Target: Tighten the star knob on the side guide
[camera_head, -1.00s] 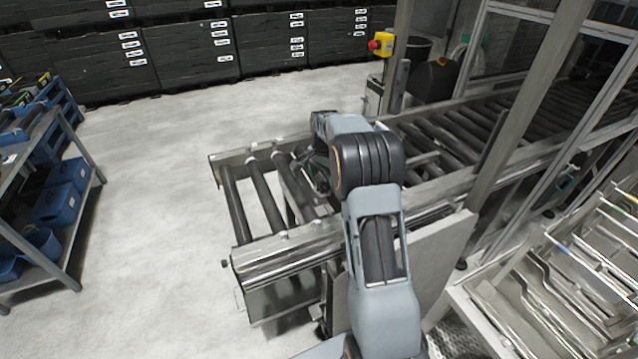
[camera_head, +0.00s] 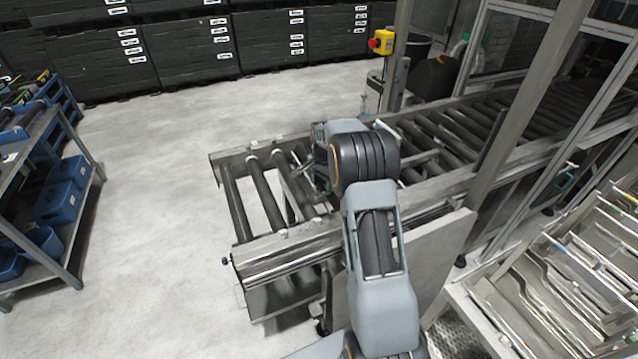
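The roller conveyor's infeed end (camera_head: 290,258) stands in the middle, with metal side rails along its near and far edges. A small dark knob-like part (camera_head: 226,261) sticks out at the left end of the near rail; its shape is too small to make out. My gripper (camera_head: 308,178) is over the rollers between the two rails, mostly hidden behind my wrist. Its fingers are dark and blurred against the rollers. I cannot tell whether they are open or touch anything. No star knob can be clearly made out near my gripper.
A frame post (camera_head: 519,115) rises right of my arm. A yellow box with a red button (camera_head: 381,42) stands behind the conveyor. A rack of metal parts (camera_head: 560,290) is at the right, a shelf trolley with blue bins (camera_head: 60,225) at the left. Open floor (camera_head: 150,190) lies between.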

